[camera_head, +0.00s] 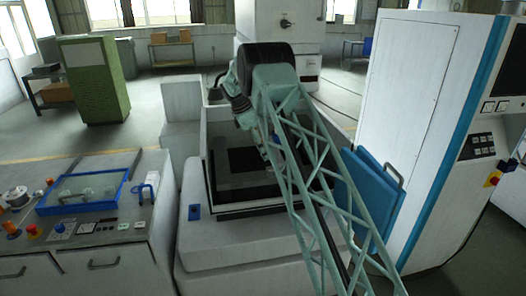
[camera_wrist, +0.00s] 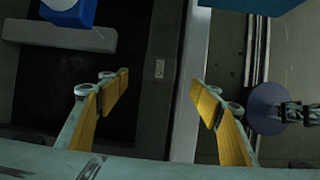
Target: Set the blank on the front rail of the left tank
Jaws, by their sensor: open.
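My gripper (camera_wrist: 160,88) is open in the wrist view, its two yellow-padded fingers spread wide with nothing between them. A small pale rectangular piece (camera_wrist: 159,69) lies on a dark grey strip (camera_wrist: 153,110) below and beyond the fingertips; it may be the blank, but I cannot tell for sure. In the head view one tank (camera_head: 207,178) stands in the middle, with a pale rim and dark interior. My arm reaches over it and hides its right part. The gripper end is largely hidden by the arm there. I cannot make out the blank in the head view.
A bench with a blue-framed tray (camera_head: 75,208) stands at the left. A tall white cabinet (camera_head: 415,110) with a control panel stands close on the right, with blue panels (camera_head: 365,190) beside it. In the wrist view a blue-and-white part (camera_wrist: 68,12) sits at upper left.

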